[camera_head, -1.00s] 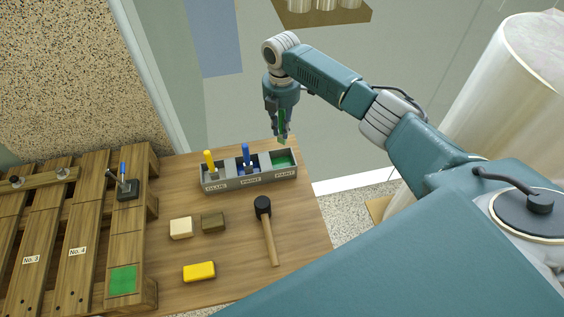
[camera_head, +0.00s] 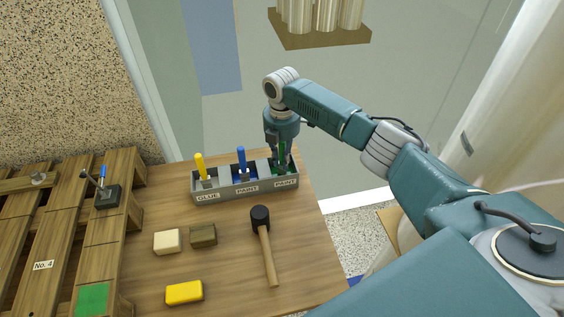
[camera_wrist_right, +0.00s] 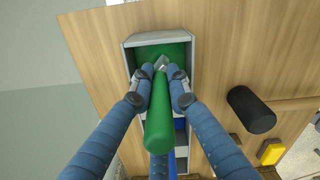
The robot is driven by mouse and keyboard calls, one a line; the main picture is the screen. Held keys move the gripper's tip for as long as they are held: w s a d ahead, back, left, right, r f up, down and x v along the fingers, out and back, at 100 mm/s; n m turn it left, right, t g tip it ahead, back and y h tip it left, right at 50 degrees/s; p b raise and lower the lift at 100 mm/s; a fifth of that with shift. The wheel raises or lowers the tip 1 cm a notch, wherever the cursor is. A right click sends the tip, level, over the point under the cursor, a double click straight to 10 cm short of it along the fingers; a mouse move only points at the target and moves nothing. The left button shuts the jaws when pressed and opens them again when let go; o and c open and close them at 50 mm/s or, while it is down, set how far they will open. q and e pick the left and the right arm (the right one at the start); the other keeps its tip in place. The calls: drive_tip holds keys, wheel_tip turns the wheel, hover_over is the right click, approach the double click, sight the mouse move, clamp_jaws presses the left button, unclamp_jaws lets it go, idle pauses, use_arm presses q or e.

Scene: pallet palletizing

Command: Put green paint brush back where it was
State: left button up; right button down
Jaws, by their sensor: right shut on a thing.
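The green paint brush (camera_wrist_right: 158,125) is in my right gripper (camera_wrist_right: 160,88), which is shut on its handle. In the head view my right gripper (camera_head: 280,165) points down at the right end of the grey tray (camera_head: 245,193). The brush's lower end is at the green paint compartment (camera_wrist_right: 146,53), but I cannot tell if it touches the bottom. The blue brush (camera_head: 242,160) stands in the middle compartment and the yellow brush (camera_head: 201,167) in the left one, labelled glue. My left gripper is not in view.
A black-headed mallet (camera_head: 265,245), a cream block (camera_head: 167,241), a brown block (camera_head: 203,235) and a yellow block (camera_head: 184,292) lie in front of the tray. A wooden pallet (camera_head: 55,245) with a green painted patch (camera_head: 92,298) is at left.

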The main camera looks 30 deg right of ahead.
sight(282, 145)
drive_tip(key=c, duration=1.7)
unclamp_jaws()
drive_tip(key=shift+f, duration=0.15)
drive_tip(key=shift+r, duration=0.3)
wheel_tip(282, 145, up, 12)
drive_tip(key=p, duration=1.1)
drive_tip(key=shift+a+p, duration=0.1)
drive_tip(key=shift+p, duration=0.25)
drive_tip(key=shift+f, duration=0.1)
